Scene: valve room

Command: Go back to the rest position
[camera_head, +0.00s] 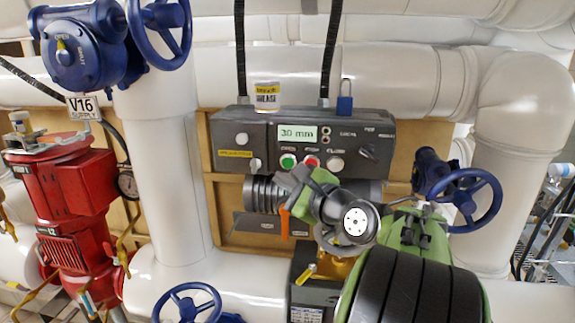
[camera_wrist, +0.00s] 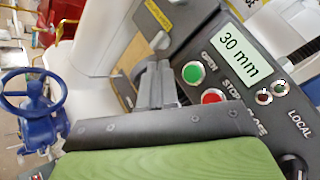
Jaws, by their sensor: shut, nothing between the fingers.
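My gripper (camera_wrist: 157,85) shows in the wrist view with its two grey fingers together and nothing between them. The fingertips are in front of the lower left part of the grey control box (camera_head: 368,130), beside the green OPEN button (camera_wrist: 193,73) and red STOP button (camera_wrist: 212,97). I cannot tell the gap to the box. The gripper body hides the area around the CLOSE label. In the head view my arm reaches up in front of the box's lower edge, and the fingers are hard to make out. The display (camera_wrist: 239,56) reads 30 mm.
Blue handwheels stand at the right (camera_head: 470,197), bottom (camera_head: 187,303) and upper left (camera_head: 160,25). A red pump unit (camera_head: 72,190) is at the left. White pipes surround the box, and a blue padlock (camera_head: 344,104) and a small jar (camera_head: 267,96) are at its top.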

